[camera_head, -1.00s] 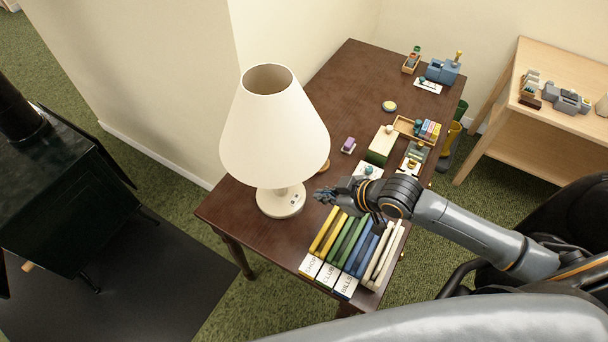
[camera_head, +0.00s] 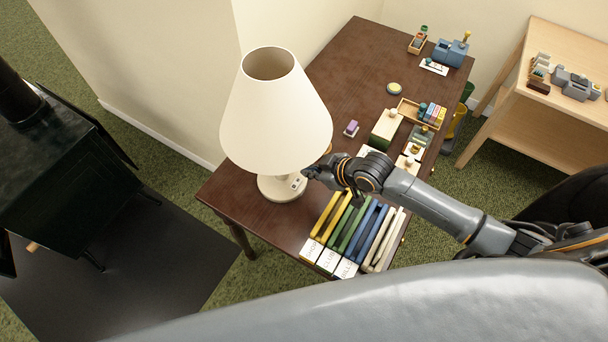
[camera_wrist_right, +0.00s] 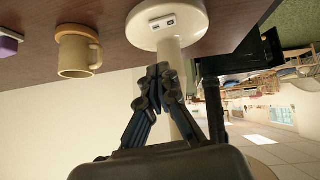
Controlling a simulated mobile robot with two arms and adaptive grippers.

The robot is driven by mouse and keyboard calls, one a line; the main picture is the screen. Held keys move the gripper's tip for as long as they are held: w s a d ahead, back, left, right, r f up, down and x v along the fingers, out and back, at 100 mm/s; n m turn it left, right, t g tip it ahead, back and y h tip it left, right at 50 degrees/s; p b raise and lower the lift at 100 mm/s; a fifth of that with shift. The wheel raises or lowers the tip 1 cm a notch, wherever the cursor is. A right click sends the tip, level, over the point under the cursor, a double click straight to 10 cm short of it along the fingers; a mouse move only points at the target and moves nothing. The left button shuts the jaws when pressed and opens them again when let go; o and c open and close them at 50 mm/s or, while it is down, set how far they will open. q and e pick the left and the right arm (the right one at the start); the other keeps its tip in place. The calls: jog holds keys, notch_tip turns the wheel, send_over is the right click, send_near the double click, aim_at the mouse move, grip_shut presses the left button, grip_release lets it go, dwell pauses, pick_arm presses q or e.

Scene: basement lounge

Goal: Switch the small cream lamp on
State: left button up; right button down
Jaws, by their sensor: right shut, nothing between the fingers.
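The small cream lamp (camera_head: 275,120) stands upright on the dark wooden table. Its shade shows no clear glow. Its round base (camera_head: 280,189) carries a small switch plate (camera_head: 298,181) on the side towards my right gripper; the plate also shows in the right wrist view (camera_wrist_right: 161,22). My right gripper (camera_head: 309,173) is shut and empty, just right of the base and close to the plate. In the right wrist view the fingertips (camera_wrist_right: 160,70) overlap the lamp's stem; I cannot tell whether they touch the lamp. My left gripper is not in view.
Coloured binders (camera_head: 350,232) stand at the near table edge below my right arm. A tan mug (camera_wrist_right: 76,51) and a purple item (camera_head: 351,128) are near the lamp. A green box (camera_head: 386,128) and a wooden tray (camera_head: 408,106) lie further back. The table's back middle is clear.

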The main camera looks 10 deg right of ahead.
aim_at(299, 178)
jog(key=x, duration=0.3)
jog(key=shift+w+a+f, duration=0.15)
jog(key=shift+w+a, duration=0.05)
jog(key=f, duration=0.2)
jog(key=shift+w+d+f+p, duration=0.1)
jog(key=shift+d+f+p, duration=0.1)
jog(key=shift+f+p, duration=0.15)
jog(key=shift+f, duration=0.35)
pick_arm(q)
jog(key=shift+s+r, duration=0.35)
pick_arm(e)
jog(key=shift+d+f, duration=0.1)
jog(key=shift+f, duration=0.25)
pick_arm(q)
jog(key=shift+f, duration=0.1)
pick_arm(e)
jog(key=shift+w+d+f+b, duration=0.1)
jog(key=shift+f+b, duration=0.3)
jog(key=shift+b, duration=0.1)
jog(key=shift+r, duration=0.15)
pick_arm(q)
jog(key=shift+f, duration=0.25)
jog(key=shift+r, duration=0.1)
